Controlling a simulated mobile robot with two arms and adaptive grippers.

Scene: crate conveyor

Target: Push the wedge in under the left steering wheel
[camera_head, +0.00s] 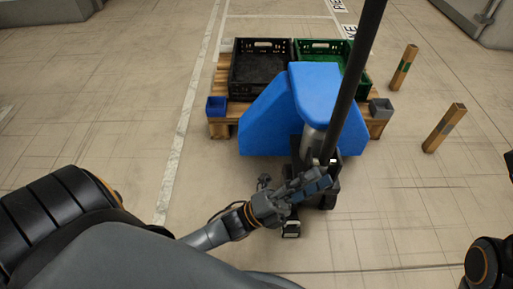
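A blue pallet truck (316,88) stands in front of a pallet, with a long dark tiller pole (352,85) rising from its black steering base (328,172). My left gripper (312,187) is at the near side of this base, with its grey fingers reaching right across it. Whether the fingers touch the base, or are open or shut, I cannot tell. A small dark piece (291,231) shows low beside the gripper; I cannot tell whether it is the wedge. The left steering wheel is hidden or not distinguishable. My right gripper is not clearly in view.
A black crate (234,72) and a green crate (361,86) stand on the wooden pallet (222,128). A small blue bin (216,106) and a grey bin (381,108) sit at its corners. Two wooden posts (404,68) (443,128) stand right. The floor at left is clear.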

